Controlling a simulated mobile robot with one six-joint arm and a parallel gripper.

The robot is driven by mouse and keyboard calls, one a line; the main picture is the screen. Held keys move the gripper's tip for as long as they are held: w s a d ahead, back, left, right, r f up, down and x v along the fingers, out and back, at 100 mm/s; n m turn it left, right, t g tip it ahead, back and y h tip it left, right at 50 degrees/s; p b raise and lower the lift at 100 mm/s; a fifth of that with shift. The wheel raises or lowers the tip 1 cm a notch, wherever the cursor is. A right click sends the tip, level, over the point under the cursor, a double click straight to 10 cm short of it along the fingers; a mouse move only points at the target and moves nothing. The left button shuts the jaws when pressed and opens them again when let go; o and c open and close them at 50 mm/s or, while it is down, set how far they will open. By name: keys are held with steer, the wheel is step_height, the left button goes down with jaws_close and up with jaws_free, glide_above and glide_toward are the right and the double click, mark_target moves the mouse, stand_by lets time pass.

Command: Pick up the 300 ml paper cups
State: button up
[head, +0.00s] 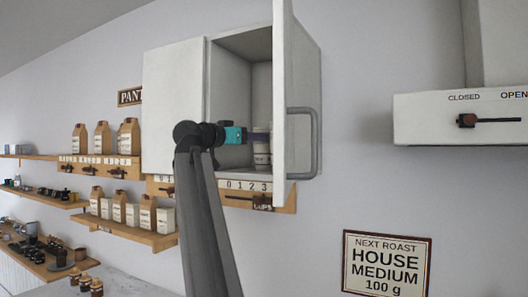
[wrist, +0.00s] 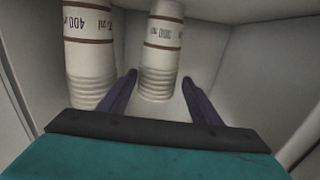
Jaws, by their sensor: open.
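In the wrist view, a tall stack of white ribbed paper cups (wrist: 160,62) with brown bands and a label that seems to read 300 ml stands inside the cabinet. A second stack, labelled 400 ml (wrist: 88,52), stands to its left. My gripper (wrist: 159,78) is open, its two dark purple fingers on either side of the lower part of the 300 ml stack, with gaps showing. In the head view, my gripper (head: 258,137) reaches into the open cabinet at a cup stack (head: 262,160); which stack that is, I cannot tell, as the gripper partly covers it.
The cabinet (head: 173,110) has its right door (head: 285,60) swung open, with a grey handle (head: 317,140), close right of my gripper. In the wrist view, cabinet walls are close on both sides. A shelf with bags (head: 125,230) is lower left.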

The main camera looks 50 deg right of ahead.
steer(key=d+p, duration=0.1)
steer(key=d, duration=0.2)
steer(key=shift+r, duration=0.15)
steer(key=shift+d+p, duration=0.4)
steer(key=shift+d, duration=0.1)
steer(key=shift+c, duration=0.4)
steer(key=c, duration=0.8)
steer(key=shift+w, duration=0.1)
steer(key=shift+r+b, duration=1.35)
steer(key=shift+r, duration=2.2)
steer(key=shift+r+p, duration=1.3)
steer(key=shift+r, duration=0.05)
